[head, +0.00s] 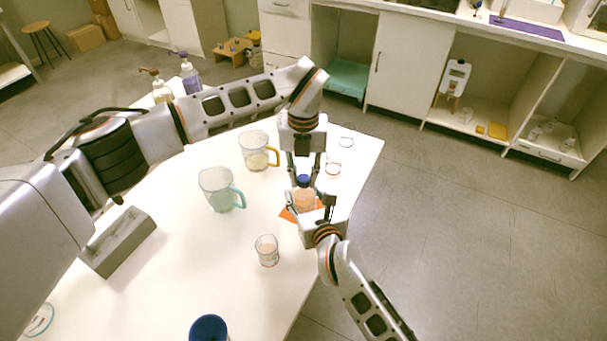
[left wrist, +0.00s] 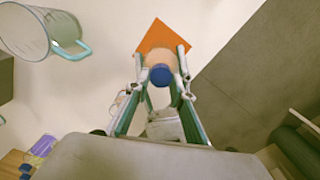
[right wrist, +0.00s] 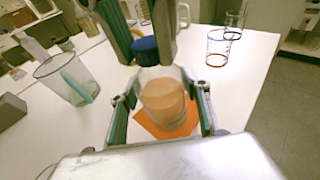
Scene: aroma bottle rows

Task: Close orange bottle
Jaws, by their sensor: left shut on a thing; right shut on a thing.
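The orange bottle (head: 304,200), clear with orange liquid, stands upright on an orange square mat (right wrist: 150,130). My right gripper (head: 307,204) is shut around its body from the near side; the bottle shows between those fingers in the right wrist view (right wrist: 165,105). My left gripper (head: 304,172) points down from above and is shut on the blue cap (head: 303,181). The cap shows just above and behind the bottle's mouth in the right wrist view (right wrist: 145,50). In the left wrist view the cap (left wrist: 162,74) overlaps the bottle. Whether cap and bottle touch cannot be told.
A teal-handled jug (head: 218,190) and a yellow-handled jug (head: 257,152) stand to the left. A small beaker (head: 267,250) stands nearer, and glassware (head: 333,168) lies beyond. A grey holder (head: 120,240) and a blue-capped object (head: 208,328) are on the white table.

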